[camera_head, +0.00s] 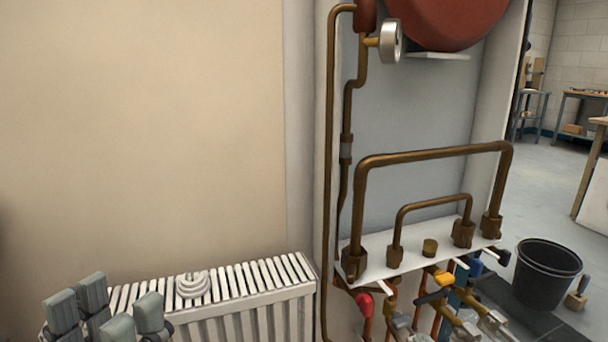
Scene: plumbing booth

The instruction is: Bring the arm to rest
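My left gripper (105,310) shows at the bottom left, in front of the left end of the white radiator (255,290). Its grey finger pads point up and stand apart, with nothing seen between them. The rest of the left arm is below the picture edge. My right gripper is not in view.
A white coiled item (192,285) lies on the radiator, right of my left gripper. Copper pipes (430,154) rise from a white shelf (375,265), with coloured valves below. A red tank (450,20) hangs above. A black bucket (545,275) stands at right.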

